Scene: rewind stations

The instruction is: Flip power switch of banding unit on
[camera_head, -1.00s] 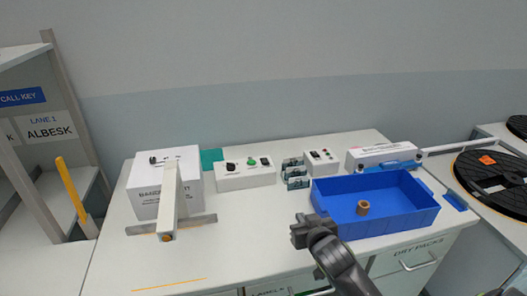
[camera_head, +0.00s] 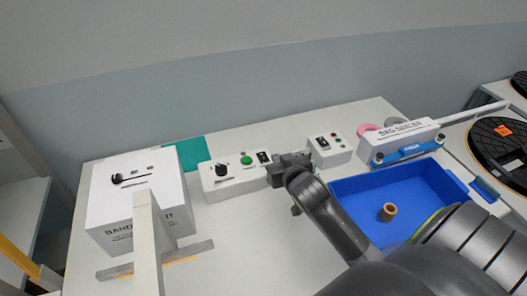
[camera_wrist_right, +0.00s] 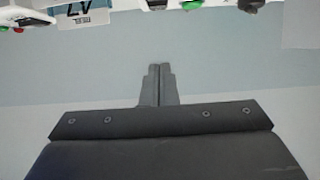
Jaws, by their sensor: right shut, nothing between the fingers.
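The banding unit (camera_head: 135,205) is a white box with dark lettering at the left of the table in the head view. A black switch or lever (camera_head: 118,179) sits on its top; I cannot tell its on or off position. A pale arm (camera_head: 147,245) stands out from its front. My right gripper (camera_head: 284,168) is to the right of the unit, apart from it, in front of the white control box. Its fingers (camera_wrist_right: 157,85) are together and empty in the wrist view. My left gripper is not in view.
The control box (camera_head: 232,187) has a black knob, green button (camera_head: 246,160) and dark switch. Behind and right are a small switch box (camera_head: 330,155) and a bag sealer (camera_head: 400,138). A blue bin (camera_head: 345,187) holds a brown ring (camera_head: 388,211). Table front between unit and bin is clear.

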